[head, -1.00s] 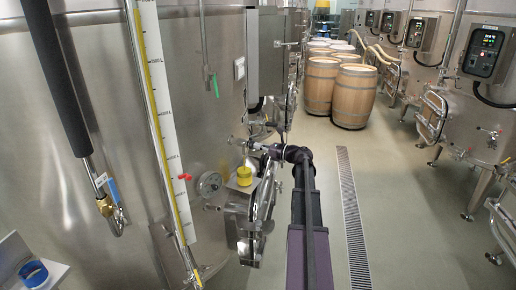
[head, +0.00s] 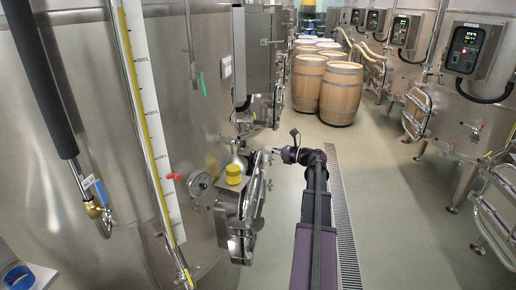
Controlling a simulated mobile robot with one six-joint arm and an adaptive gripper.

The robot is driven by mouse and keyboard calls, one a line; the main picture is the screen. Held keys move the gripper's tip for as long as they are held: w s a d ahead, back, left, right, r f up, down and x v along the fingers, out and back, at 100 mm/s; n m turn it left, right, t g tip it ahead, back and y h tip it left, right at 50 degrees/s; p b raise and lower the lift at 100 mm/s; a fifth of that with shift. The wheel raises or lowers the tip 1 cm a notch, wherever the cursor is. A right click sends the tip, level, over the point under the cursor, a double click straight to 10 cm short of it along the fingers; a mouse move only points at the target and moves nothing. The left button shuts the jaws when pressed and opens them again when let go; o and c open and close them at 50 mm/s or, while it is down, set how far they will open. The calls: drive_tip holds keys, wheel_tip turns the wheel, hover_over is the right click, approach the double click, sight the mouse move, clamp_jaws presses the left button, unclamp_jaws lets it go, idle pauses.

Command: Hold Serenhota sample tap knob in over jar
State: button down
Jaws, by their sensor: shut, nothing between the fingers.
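The steel vat (head: 95,120) fills the left of the head view. A small tap-like fitting (head: 238,146) is on its side; its knob is too small to make out, and I cannot read a vat name. A yellow-topped jar (head: 233,174) stands upright on a small metal shelf just below the fitting. My gripper (head: 270,150) is small in the picture, at the end of my dark arm. It is shut and empty, to the right of the fitting and apart from it. It is partly lost against the metal door hardware.
An open manway door (head: 250,213) stands out from the vat, close to my arm. A blue-topped jar (head: 17,276) is at the lower left. Wooden barrels (head: 341,95) stand down the aisle.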

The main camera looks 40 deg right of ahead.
drive_tip(key=shift+v, duration=2.2)
drive_tip(key=shift+a, duration=0.1)
drive_tip(key=w+a+f+n+g+b, duration=0.2)
drive_tip(key=a+f+n+g, duration=0.15)
drive_tip(key=a+f, duration=0.45)
drive_tip(key=w+a+f+n+g+b, duration=0.1)
drive_tip(key=a+f+n+g+b, duration=0.25)
drive_tip(key=a, duration=0.75)
drive_tip(key=w+a+f+n+g+b, duration=0.1)
drive_tip(key=w+a+f+n+g, duration=0.1)
drive_tip(key=a+f+n, duration=0.6)
drive_tip(key=s+a+f+n+g+h+b, duration=0.2)
drive_tip(key=s+a+f+n, duration=0.2)
drive_tip(key=a, duration=0.3)
drive_tip(key=s+a+f+n+g+h+b, duration=0.2)
drive_tip(key=s+a+f+n+h+b, duration=0.1)
drive_tip(key=a+n, duration=0.3)
drive_tip(key=s+a+f+n+g+h+b, duration=0.2)
drive_tip(key=s+a+f+n, duration=0.3)
drive_tip(key=a, duration=0.4)
drive_tip(key=shift+a+f+n+g+h+b, duration=0.2)
drive_tip(key=shift+f+n+g+h+b, duration=0.1)
drive_tip(key=shift+f+g+h, duration=0.25)
